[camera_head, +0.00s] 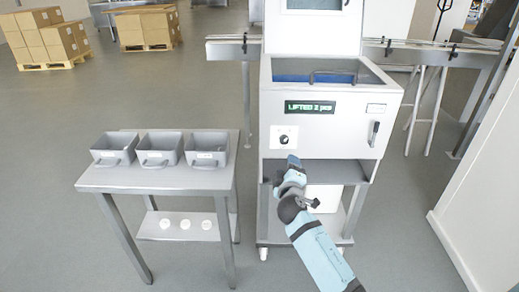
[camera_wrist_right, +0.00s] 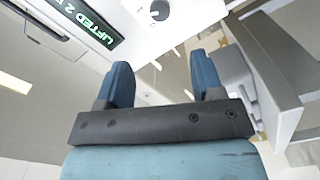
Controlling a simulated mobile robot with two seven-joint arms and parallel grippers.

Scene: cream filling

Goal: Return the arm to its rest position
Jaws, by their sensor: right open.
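My right gripper (camera_head: 293,160) is in front of the lower front of the filling machine (camera_head: 330,135) in the head view. In the right wrist view its two blue fingers (camera_wrist_right: 163,84) stand apart with nothing between them. The machine's display (camera_head: 310,107) reads "LIFTED 2 pcs"; part of it also shows in the wrist view (camera_wrist_right: 85,20). A round black knob (camera_head: 284,140) sits on a white plate below the display. My left gripper is in neither view.
A grey table (camera_head: 150,181) stands left of the machine with three grey bins (camera_head: 160,150) on top. Several small white round items (camera_head: 185,224) lie on its lower shelf. A white container (camera_head: 322,198) stands under the machine, partly hidden by my arm. Stacked boxes (camera_head: 145,28) stand far back.

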